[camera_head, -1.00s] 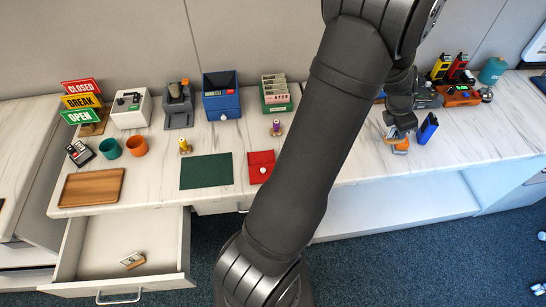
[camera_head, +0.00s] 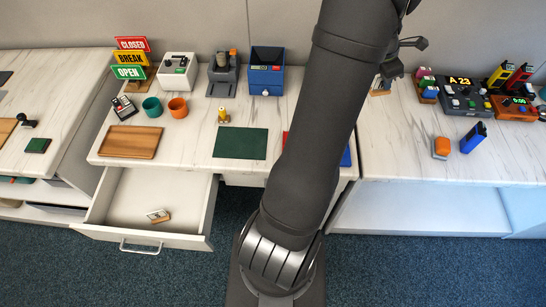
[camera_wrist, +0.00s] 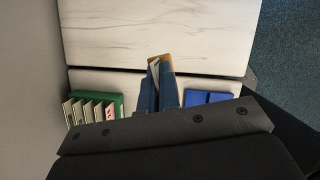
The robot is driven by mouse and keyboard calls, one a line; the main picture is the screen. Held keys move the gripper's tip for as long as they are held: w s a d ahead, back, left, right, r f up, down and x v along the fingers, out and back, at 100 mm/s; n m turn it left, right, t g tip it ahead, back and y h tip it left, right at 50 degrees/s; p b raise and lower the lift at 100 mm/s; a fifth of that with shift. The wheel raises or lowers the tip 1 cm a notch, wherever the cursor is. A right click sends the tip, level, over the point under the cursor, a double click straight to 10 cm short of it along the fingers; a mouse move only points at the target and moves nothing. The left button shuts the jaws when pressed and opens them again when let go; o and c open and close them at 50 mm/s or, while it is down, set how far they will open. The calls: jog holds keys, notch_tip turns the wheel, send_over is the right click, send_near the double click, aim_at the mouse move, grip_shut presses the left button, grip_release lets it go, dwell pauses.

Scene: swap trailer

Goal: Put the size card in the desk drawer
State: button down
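My gripper (camera_wrist: 160,92) has its two blue fingers closed around a thin white-and-wood card (camera_wrist: 155,65), held above the counter. Its label is not readable, so I cannot tell if it is the size card. In the head view my arm hides most of the gripper, and a white-and-wood piece (camera_head: 380,89) shows beside the arm. The desk drawer (camera_head: 140,239) is pulled open at the lower left. A small white card on a wooden base (camera_head: 158,215) lies inside it, with bare floor around it.
A wooden tray (camera_head: 131,142) and a green mat (camera_head: 240,143) lie on the counter above the drawer. Mugs, signs and a blue box (camera_head: 265,75) stand behind. A green card rack (camera_wrist: 112,101) is left of the fingers. An orange-and-grey block (camera_head: 441,147) sits on the right counter.

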jog(key=w+a+n+t+y, duration=0.1)
jog(key=w+a+n, duration=0.25)
jog(key=a, duration=1.45)
jog(key=w+a+n+t, duration=0.15)
jog(key=w+a, duration=0.25)
jog(key=a, duration=1.4)
jog(key=s+a+n, duration=0.3)
jog(key=s+a, duration=0.1)
jog(key=a, duration=1)
jog(key=n+y, duration=0.3)
jog(key=n, duration=0.4)
send_over(134, 204)
jog(key=s, duration=0.1)
jog(key=shift+t, duration=0.35)
jog(key=f, duration=3.2)
jog(key=shift+s+a+f, duration=0.1)
jog(key=shift+s+f, duration=0.05)
jog(key=shift+s, duration=0.25)
jog(key=shift+f, duration=0.15)
jog(key=c, duration=1.7)
grip_release()
